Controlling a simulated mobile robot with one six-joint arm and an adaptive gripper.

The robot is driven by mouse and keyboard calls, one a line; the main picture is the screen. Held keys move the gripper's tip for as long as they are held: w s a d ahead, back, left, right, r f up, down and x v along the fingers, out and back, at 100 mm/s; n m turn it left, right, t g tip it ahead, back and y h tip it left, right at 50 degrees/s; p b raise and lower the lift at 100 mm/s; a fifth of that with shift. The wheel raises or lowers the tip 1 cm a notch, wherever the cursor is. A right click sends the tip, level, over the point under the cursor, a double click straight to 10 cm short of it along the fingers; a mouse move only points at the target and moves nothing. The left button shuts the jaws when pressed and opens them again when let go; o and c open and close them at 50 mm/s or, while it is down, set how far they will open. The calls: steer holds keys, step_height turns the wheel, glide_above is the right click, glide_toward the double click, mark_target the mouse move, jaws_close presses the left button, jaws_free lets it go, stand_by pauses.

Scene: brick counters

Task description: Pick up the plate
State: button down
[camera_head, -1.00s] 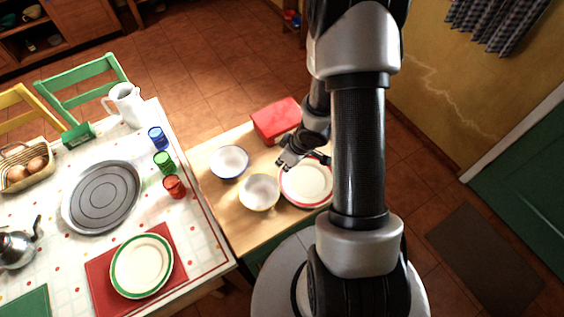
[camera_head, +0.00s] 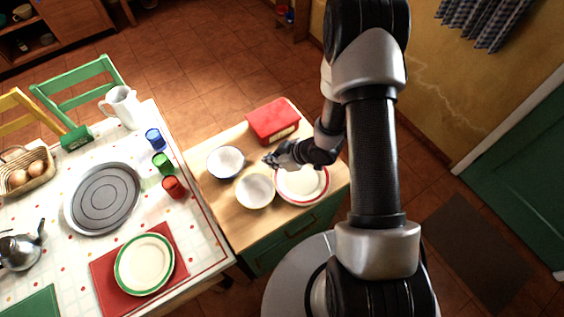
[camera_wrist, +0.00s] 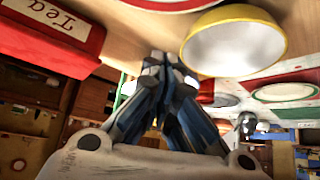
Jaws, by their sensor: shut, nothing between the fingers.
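A white plate with a red rim (camera_head: 302,184) lies on the wooden counter, partly covered by my arm; a bit of its rim shows at the top of the wrist view (camera_wrist: 165,4). Another white plate with a green rim (camera_head: 145,264) lies on a red mat on the dining table. My gripper (camera_head: 268,160) is above the counter, between the blue-rimmed bowl, the red box and the red-rimmed plate's left edge. In the wrist view my gripper (camera_wrist: 160,62) has its fingers together and empty.
The blue-rimmed bowl (camera_head: 225,162) and the yellow-rimmed bowl (camera_head: 255,190) stand left of the red-rimmed plate. The red tea box (camera_head: 272,121) is behind. The table (camera_head: 205,235) holds coloured glasses, a grey tray (camera_head: 103,198) and a jug (camera_head: 122,105).

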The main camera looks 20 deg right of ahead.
mark_target(278, 178)
steer(key=b+x, duration=0.1)
steer(key=x, duration=0.6)
steer(key=shift+a+f+b, duration=0.15)
steer(key=shift+f+b, duration=0.15)
steer(key=shift+f, duration=0.05)
steer(key=s+d, duration=0.2)
steer(key=shift+d+r, duration=0.15)
steer(key=shift+d, duration=0.2)
steer(key=shift+s+d, duration=0.2)
steer(key=shift+s, duration=0.05)
steer(key=shift+s+d, duration=0.1)
steer(key=s+d, duration=0.3)
steer(key=d, duration=0.1)
steer(key=shift+s+d, duration=0.1)
steer(key=shift+s, duration=0.25)
